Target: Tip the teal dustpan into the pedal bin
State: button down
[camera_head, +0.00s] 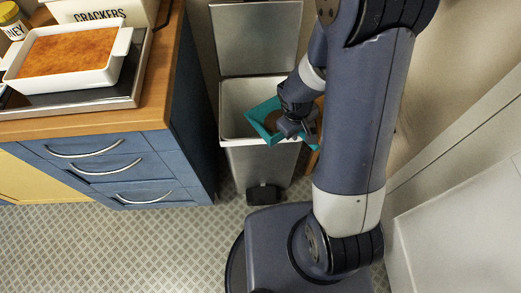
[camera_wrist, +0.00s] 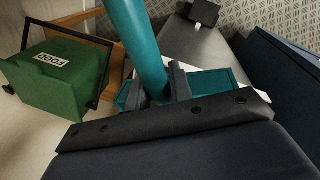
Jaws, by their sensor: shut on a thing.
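The teal dustpan (camera_head: 262,117) is at the front right of the pedal bin's mouth in the head view, and looks tilted. My gripper (camera_head: 291,122) is shut on it; my wrist hides part of the pan. In the wrist view the dustpan's round teal handle (camera_wrist: 138,45) runs between the fingers of my gripper (camera_wrist: 165,85), with part of the pan behind them. The pedal bin (camera_head: 262,165) is grey, with its lid (camera_head: 255,38) standing open at the back and a black pedal at its foot. I cannot tell whether the pan holds anything.
A blue drawer cabinet (camera_head: 110,165) stands left of the bin. On its wooden top are a white baking dish (camera_head: 68,52), a crackers box (camera_head: 100,12) and a honey jar (camera_head: 12,20). A green food caddy (camera_wrist: 60,75) shows in the wrist view. Patterned floor (camera_head: 120,245) in front is clear.

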jog(key=shift+w+a+r+g+h+p, duration=0.25)
jog(key=shift+r+g+p, duration=0.25)
jog(key=shift+p, duration=0.35)
jog(key=shift+w+a+r+g+h+p, duration=0.1)
jog(key=shift+w+r+g+h+p, duration=0.1)
jog(key=shift+w+r+g+p, duration=0.45)
jog(key=shift+a+r+g+h+p, duration=0.25)
jog(key=shift+r+p, duration=0.1)
jog(key=shift+p, duration=0.65)
jog(key=w+g+p, duration=0.1)
jog(key=w+a+r+h+p, duration=0.1)
jog(key=p, duration=0.1)
jog(key=shift+w+a+r+n+g, duration=0.2)
jog(key=shift+r+n+g, duration=0.1)
jog(key=shift+g, duration=0.1)
jog(key=w+a+r+g+h, duration=0.2)
jog(key=w+a+g+h, duration=0.1)
jog(key=w, duration=0.3)
jog(key=shift+a+n+g, duration=0.2)
jog(key=shift+n+g, duration=0.1)
jog(key=shift+g, duration=0.5)
jog(key=shift+r, duration=0.1)
